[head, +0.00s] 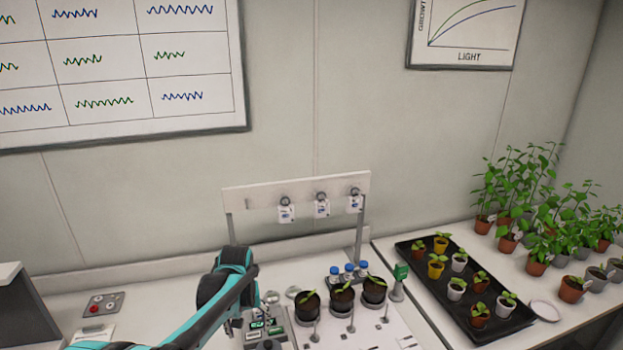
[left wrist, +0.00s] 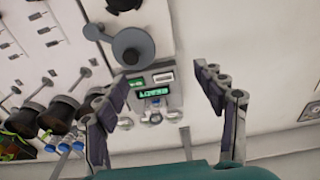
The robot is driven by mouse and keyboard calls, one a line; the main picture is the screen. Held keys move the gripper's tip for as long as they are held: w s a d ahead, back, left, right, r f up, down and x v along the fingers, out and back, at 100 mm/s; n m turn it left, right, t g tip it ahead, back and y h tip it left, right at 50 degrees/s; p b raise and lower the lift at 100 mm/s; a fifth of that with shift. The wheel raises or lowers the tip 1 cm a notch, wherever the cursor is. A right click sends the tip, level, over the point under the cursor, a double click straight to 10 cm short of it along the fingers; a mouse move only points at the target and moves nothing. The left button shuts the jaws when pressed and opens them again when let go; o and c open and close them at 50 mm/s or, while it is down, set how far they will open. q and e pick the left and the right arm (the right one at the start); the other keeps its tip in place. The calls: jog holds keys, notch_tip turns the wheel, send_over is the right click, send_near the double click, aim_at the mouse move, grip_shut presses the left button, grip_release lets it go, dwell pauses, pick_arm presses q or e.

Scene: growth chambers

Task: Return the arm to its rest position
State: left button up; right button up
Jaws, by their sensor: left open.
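My left arm (head: 215,305) reaches in from the lower left of the head view, bent at a dark joint above the bench. My left gripper (left wrist: 163,75) shows in the left wrist view with its two fingers spread wide and nothing between them touching either finger. Beyond the fingers is a grey device with a green lit display (left wrist: 154,93); the device also shows in the head view (head: 263,331), partly behind my arm. In the head view the gripper's fingers are hard to make out. My right gripper is not in view.
Three dark pots with seedlings (head: 342,301) stand right of the device. Blue-capped vials (head: 349,271) stand behind them, under a rack with hanging tags (head: 300,191). A black tray (head: 408,252) of potted seedlings is at right. A red-button panel (head: 103,304) is at left.

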pick_arm(q)
jog(key=s+r+m+t+b, duration=0.2)
jog(key=s+r+t+b, duration=0.15)
jog(key=s, duration=0.85)
jog(key=s+f+m+t+b, duration=0.1)
jog(key=s+f+t+b, duration=0.1)
jog(key=s, duration=0.8)
notch_tip(320, 180, down, 2)
jog(key=shift+s+a+f+t+b, duration=0.2)
jog(key=shift+a+t+b, duration=0.2)
jog(key=shift+b, duration=0.5)
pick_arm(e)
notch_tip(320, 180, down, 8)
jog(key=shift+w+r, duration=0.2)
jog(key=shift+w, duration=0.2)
